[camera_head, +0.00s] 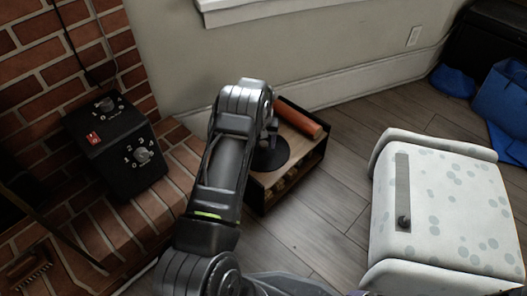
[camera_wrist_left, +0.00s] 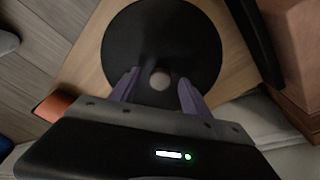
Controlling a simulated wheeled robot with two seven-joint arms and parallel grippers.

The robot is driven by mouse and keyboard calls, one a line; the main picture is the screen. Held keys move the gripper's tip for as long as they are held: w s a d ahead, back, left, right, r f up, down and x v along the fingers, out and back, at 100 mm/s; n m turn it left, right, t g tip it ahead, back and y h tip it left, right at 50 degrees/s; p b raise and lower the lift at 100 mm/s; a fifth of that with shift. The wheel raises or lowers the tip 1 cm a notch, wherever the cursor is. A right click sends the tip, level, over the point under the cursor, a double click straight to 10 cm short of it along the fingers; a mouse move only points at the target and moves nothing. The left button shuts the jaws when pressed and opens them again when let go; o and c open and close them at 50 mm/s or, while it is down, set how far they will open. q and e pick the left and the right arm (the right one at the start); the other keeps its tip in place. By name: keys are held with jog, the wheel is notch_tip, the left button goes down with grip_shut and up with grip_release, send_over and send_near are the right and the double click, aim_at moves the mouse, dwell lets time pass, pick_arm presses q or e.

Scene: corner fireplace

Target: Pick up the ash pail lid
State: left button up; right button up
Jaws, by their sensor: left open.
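The ash pail lid is a flat black disc (camera_head: 272,158) lying on top of a low wooden box in the head view, partly hidden by my left arm. In the left wrist view the lid (camera_wrist_left: 195,38) fills the top middle, with a small pale round knob (camera_wrist_left: 160,80) near its lower part. My left gripper (camera_head: 268,132) is over the lid, pointing down. Its two purple fingers (camera_wrist_left: 158,78) are open, one on each side of the knob, with gaps visible. Whether the fingertips are at knob height is unclear. My right gripper is not in view.
The wooden box (camera_head: 312,160) also carries an orange-red cylinder (camera_head: 302,119) at its back edge. A brick hearth with a black control box (camera_head: 115,150) is at left. A white dotted padded seat (camera_head: 450,200) stands at right. Bare floor lies between.

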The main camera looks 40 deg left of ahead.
pick_arm(q)
jog(key=shift+c, duration=0.5)
grip_shut()
dwell(0.3)
dwell(0.8)
